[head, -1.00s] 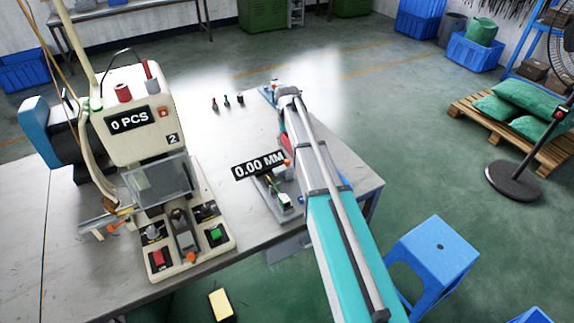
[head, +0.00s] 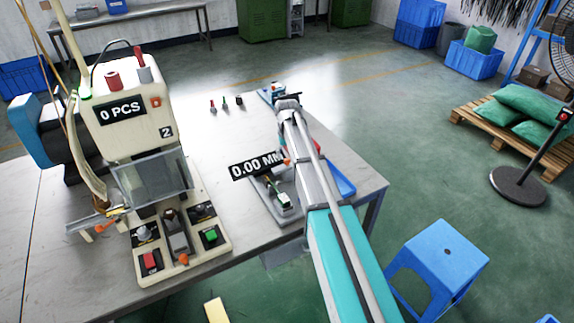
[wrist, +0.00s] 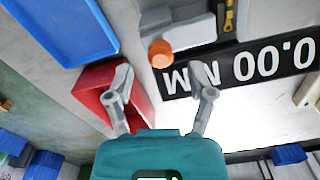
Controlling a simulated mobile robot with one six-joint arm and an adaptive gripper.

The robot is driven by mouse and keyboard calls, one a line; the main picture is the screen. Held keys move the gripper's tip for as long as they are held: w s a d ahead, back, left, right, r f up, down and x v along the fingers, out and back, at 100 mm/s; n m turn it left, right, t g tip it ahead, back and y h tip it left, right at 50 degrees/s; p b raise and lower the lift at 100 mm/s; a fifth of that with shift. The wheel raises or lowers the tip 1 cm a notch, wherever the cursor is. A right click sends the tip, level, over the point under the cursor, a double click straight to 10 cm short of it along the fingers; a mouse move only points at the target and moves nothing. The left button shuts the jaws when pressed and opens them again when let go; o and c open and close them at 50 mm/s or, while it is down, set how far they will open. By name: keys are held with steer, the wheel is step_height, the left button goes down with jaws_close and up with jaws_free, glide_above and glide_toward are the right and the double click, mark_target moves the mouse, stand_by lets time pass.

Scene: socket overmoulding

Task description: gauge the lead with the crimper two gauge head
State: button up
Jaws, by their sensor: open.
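The cream crimper (head: 128,120) marked 2 stands at the left of the bench, its display reading 0 PCS. The gauge head (head: 283,200), a grey block on a base, sits right of it with a 0.00 MM display (head: 256,165). In the wrist view the gauge's grey body (wrist: 180,25), orange knob (wrist: 162,53) and upside-down display (wrist: 240,68) are close ahead. My gripper (wrist: 160,75) is open with nothing between its fingers. Its left finger overlaps a red bin (wrist: 98,88), its right finger the display's edge.
A blue tray (wrist: 65,25) lies beside the red bin and shows right of my arm in the head view (head: 342,180). Several small coloured pieces (head: 225,104) stand at the bench's back. A blue stool (head: 435,262) stands right of the bench.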

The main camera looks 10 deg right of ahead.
mark_target(287, 159)
steer(key=shift+f+b, duration=1.25)
steer(key=shift+f, duration=0.25)
steer(key=shift+c, duration=0.2)
jaws_close()
